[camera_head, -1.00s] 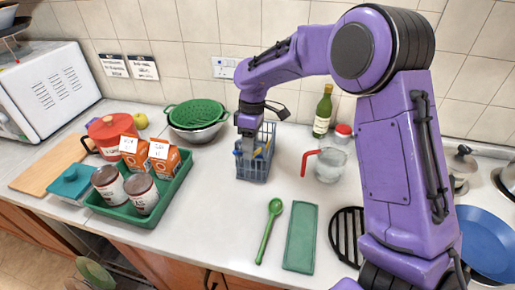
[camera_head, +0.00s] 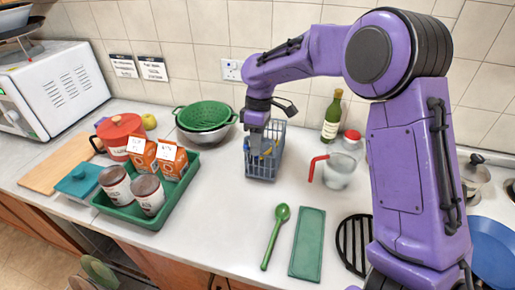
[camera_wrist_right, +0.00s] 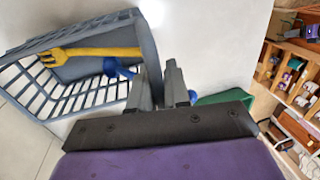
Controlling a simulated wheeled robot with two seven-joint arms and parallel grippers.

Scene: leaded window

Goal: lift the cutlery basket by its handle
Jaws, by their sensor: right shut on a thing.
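The grey-blue cutlery basket (camera_head: 264,169) is on or just above the worktop near the wall; I cannot tell whether its base touches. My right gripper (camera_head: 257,148) comes down into its upper part and is shut on the basket, at what seems to be its handle, which the fingers mostly hide. In the right wrist view the slatted basket (camera_wrist_right: 100,28) looks tilted beside the shut fingers (camera_wrist_right: 165,85). A yellow fork (camera_wrist_right: 95,53) and blue cutlery (camera_wrist_right: 115,69) lie inside it. My left gripper is out of view.
A green colander in a metal bowl (camera_head: 214,137) is to the left, and a bottle (camera_head: 331,118) and red-handled jug (camera_head: 338,172) to the right. A green tray (camera_head: 180,200) holds cans and cartons. A green spoon (camera_head: 275,235) and green mat (camera_head: 307,244) lie in front.

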